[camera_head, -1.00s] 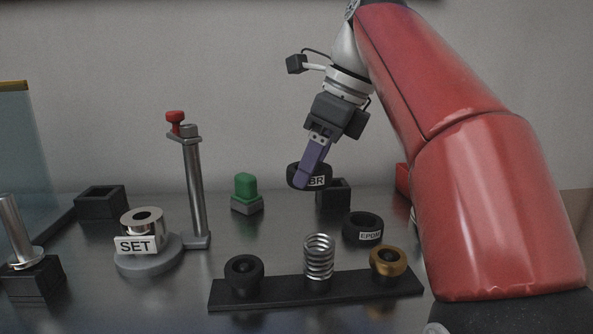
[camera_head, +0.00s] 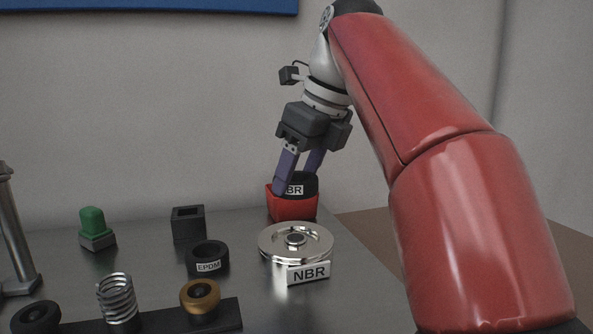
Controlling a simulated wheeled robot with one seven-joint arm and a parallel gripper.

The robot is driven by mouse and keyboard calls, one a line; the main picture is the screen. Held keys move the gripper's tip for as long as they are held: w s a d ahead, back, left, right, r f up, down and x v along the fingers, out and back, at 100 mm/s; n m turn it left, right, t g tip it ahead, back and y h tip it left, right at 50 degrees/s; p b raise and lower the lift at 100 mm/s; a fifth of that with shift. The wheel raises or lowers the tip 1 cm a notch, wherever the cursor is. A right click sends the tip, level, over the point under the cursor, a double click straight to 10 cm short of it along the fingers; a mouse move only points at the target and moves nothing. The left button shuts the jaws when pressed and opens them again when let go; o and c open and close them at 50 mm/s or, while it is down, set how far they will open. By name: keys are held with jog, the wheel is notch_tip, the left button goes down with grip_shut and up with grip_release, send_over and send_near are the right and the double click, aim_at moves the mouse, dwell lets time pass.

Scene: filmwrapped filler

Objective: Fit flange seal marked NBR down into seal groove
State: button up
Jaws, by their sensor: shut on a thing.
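My gripper (camera_head: 298,178) is shut on a black ring seal (camera_head: 299,189), whose white label shows "BR", its first part hidden by a purple finger. The seal overlaps the red block or bin behind; I cannot tell its exact height or gap. A shiny round metal flange (camera_head: 272,243) with a sign "NBR" (camera_head: 309,273) in front sits on the table nearer the camera, just below the seal in the picture. Its circular groove is seen at a slant and looks empty. A second black ring marked "EPDM" (camera_head: 207,257) lies to the left on the table.
A red container (camera_head: 293,209) stands behind the flange. To the left are a black square socket (camera_head: 188,224), a green button-like block (camera_head: 93,228), and a black rail (camera_head: 228,316) bearing a spring (camera_head: 118,298) and a brass part (camera_head: 200,295). The table's right edge lies right of the flange.

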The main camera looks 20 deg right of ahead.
aim_at(314, 185)
notch_tip(314, 185, down, 6)
jog(key=b, duration=0.4)
jog(key=shift+r+b, duration=0.15)
jog(key=shift+b, duration=0.2)
jog(key=shift+p, duration=0.6)
dwell(1.6)
jog(key=shift+f+b, duration=1)
jog(key=shift+f, duration=0.25)
jog(key=o, duration=1)
jog(key=shift+c, duration=0.2)
jog(key=shift+o, duration=0.3)
jog(key=p+v, duration=0.3)
jog(key=v, duration=0.4)
jog(key=shift+s+r, duration=0.15)
jog(key=shift+r, duration=0.2)
